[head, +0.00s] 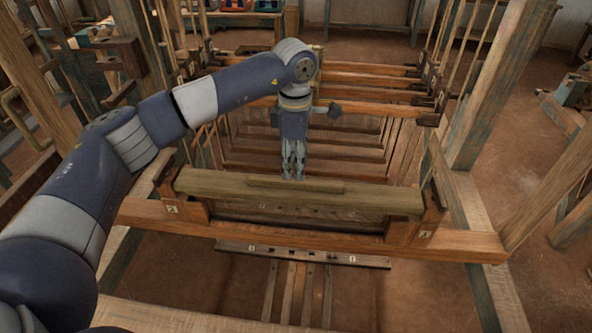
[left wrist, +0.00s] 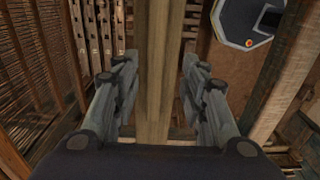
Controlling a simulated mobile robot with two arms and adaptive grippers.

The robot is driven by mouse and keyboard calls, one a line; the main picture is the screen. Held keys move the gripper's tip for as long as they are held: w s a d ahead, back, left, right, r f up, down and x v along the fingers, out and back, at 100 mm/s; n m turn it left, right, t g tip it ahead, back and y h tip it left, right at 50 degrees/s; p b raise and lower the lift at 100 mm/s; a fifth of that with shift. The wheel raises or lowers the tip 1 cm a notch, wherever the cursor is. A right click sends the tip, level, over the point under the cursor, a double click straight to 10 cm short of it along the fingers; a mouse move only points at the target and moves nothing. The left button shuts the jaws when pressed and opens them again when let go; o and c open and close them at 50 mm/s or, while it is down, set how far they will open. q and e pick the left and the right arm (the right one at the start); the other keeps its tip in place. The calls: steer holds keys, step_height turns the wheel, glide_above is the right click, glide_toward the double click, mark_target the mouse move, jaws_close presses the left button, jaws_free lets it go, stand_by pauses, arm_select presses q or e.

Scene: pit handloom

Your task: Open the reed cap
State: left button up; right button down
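The reed cap (head: 352,199) is a long greenish-brown wooden bar with a thin raised strip along its middle. It lies across the top of the loom's beater frame, between two end blocks, and looks seated. My left gripper (head: 293,174) points down at the bar's middle, its tips at the bar's far edge in the head view. In the left wrist view the cap (left wrist: 153,118) runs lengthwise between the two spread fingers of the gripper (left wrist: 160,62), with a gap on each side. Whether the tips are above or level with it I cannot tell. My right gripper is not in view.
The lower beater beam (head: 330,241) with number tags lies in front of and below the cap. A slotted bar (head: 300,254) lies lower still. Loom posts (head: 500,85) stand on the right, and cross bars (head: 375,84) hang behind the arm.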

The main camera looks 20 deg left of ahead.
mark_target(296, 188)
arm_select(q)
steer(key=f, duration=0.1)
steer(key=f+p, duration=0.1)
steer(key=f, duration=0.1)
steer(key=shift+w+f, duration=0.15)
steer(key=shift+w, duration=0.1)
step_height(296, 188, down, 2)
steer(key=shift+w+f+p, duration=0.1)
steer(key=shift+w+p, duration=0.05)
steer(key=shift+p, duration=0.35)
steer(key=shift+f, duration=0.25)
steer(key=shift+c, duration=1.1)
jaws_close()
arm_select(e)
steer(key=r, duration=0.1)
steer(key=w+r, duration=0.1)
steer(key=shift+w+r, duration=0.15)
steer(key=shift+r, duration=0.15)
